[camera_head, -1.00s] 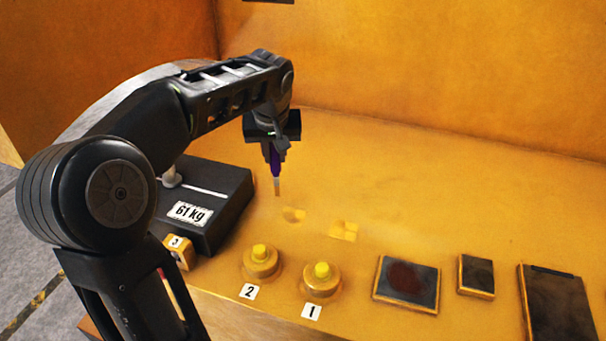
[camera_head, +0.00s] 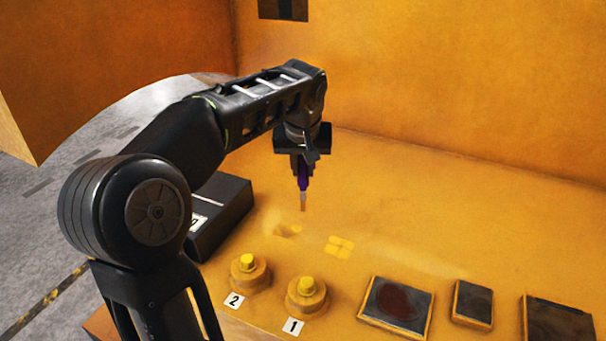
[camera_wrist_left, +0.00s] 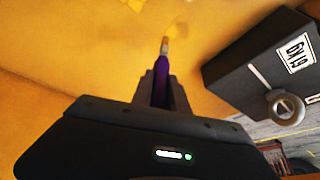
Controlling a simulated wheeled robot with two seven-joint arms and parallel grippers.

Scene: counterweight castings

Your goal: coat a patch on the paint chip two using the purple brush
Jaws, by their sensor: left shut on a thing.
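My left gripper (camera_head: 303,172) is shut on the purple brush (camera_head: 303,184) and holds it upright, bristles down, above the yellow work surface. The brush also shows in the left wrist view (camera_wrist_left: 160,68), its pale tip reaching past the fingers. The bristles look clear of the surface, though the exact gap is hard to judge. Three dark, framed plates lie at the right: one with a dark red patch (camera_head: 397,304), a smaller one (camera_head: 472,303) and one cut by the frame edge (camera_head: 558,322). No label shows which is paint chip two. My right gripper is out of view.
Two round castings with yellow knobs, labelled 2 (camera_head: 248,274) and 1 (camera_head: 306,297), stand at the front. A dark block (camera_head: 228,212) stands left, partly behind my arm. Shallow marks (camera_head: 338,246) lie near the brush. An orange wall (camera_head: 450,80) closes the back.

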